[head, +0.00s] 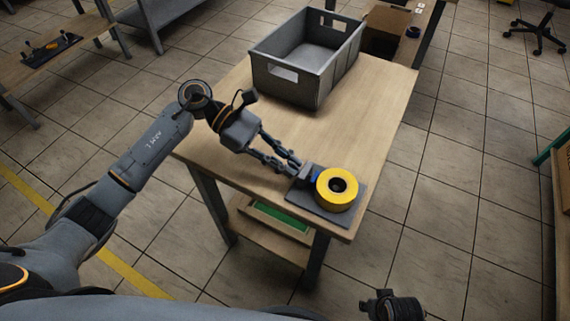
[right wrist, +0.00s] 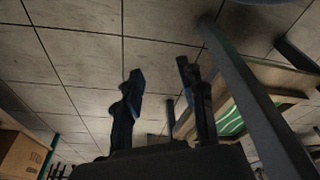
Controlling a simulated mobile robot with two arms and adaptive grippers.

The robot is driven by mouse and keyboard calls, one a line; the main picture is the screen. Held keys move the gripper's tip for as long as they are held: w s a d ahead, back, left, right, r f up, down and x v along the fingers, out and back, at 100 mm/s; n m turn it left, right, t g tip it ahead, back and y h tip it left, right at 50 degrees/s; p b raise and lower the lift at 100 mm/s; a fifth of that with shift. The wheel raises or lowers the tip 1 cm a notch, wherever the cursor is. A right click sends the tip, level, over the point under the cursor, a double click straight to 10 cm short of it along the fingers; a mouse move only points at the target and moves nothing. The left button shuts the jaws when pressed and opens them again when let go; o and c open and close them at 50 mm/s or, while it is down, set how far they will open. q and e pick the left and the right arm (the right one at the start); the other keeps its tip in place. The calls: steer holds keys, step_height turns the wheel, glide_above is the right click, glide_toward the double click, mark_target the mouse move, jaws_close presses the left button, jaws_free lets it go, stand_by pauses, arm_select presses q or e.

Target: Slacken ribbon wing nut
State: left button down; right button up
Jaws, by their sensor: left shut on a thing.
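A yellow roll (head: 333,203) with a dark core sits on a grey base plate (head: 302,201) at the table's near right corner in the head view. A small blue part (head: 314,175) shows beside the roll, on its left. My left gripper (head: 298,169) reaches in from the left, its fingers closed at the blue part. The wing nut cannot be made out; the fingertips partly cover that spot. My right gripper (right wrist: 161,74) is open and empty in the right wrist view, its two fingers apart above the floor, away from the roll.
A grey crate (head: 283,76) stands at the far side of the wooden table (head: 369,113). A green-lined tray (head: 282,220) lies on the shelf below. The tabletop between crate and roll is clear. Another bench (head: 22,69) stands at upper left.

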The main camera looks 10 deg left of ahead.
arm_select(q)
steer(key=shift+w+d+f+n+g+b, duration=0.1)
steer(key=shift+w+n+g+b, duration=0.1)
steer(key=shift+n+g+b, duration=0.75)
steer(key=shift+n, duration=0.45)
arm_select(e)
steer(key=w+v, duration=0.1)
steer(key=v, duration=0.6)
steer(key=shift+w+r, duration=0.5)
steer(key=shift+w, duration=0.25)
steer(key=shift+t, duration=0.3)
arm_select(q)
steer(key=c, duration=1.3)
jaws_free()
steer(key=v, duration=1.2)
steer(key=shift+d+r, duration=0.15)
steer(key=shift+r, duration=0.2)
